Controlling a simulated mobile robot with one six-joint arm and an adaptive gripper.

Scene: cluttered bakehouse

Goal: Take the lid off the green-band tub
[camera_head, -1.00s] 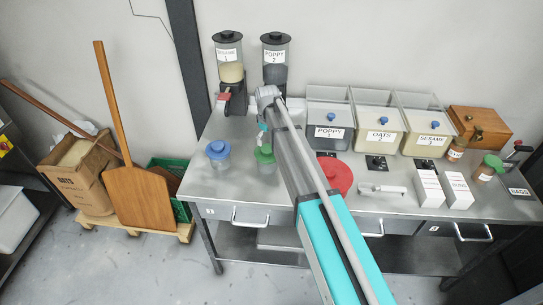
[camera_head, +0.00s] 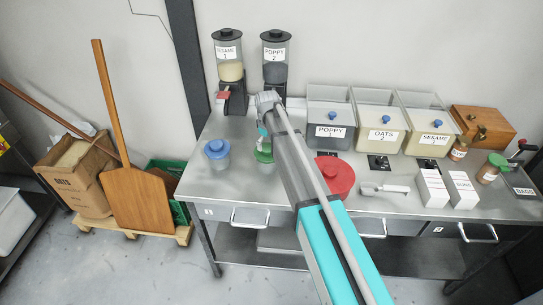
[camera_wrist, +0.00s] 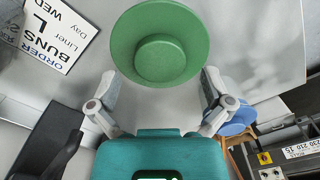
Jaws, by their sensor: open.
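The tub with the green lid (camera_head: 264,153) stands on the steel bench, left of centre, partly behind my arm. In the wrist view the round green lid (camera_wrist: 160,40) with its raised knob fills the top middle and hides the tub's body. I cannot make out a band on the tub. My gripper (camera_wrist: 160,76) is open and empty, one finger to each side of the lid in that view, with no clear contact. In the head view my gripper (camera_head: 262,138) is small, just above the green lid.
A blue-lidded tub (camera_head: 217,153) stands close on the left. A red round lid (camera_head: 337,176) lies to the right, partly behind my arm. Dispensers (camera_head: 230,72) and clear ingredient bins (camera_head: 331,120) line the back. A scoop (camera_head: 385,188) lies toward the front.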

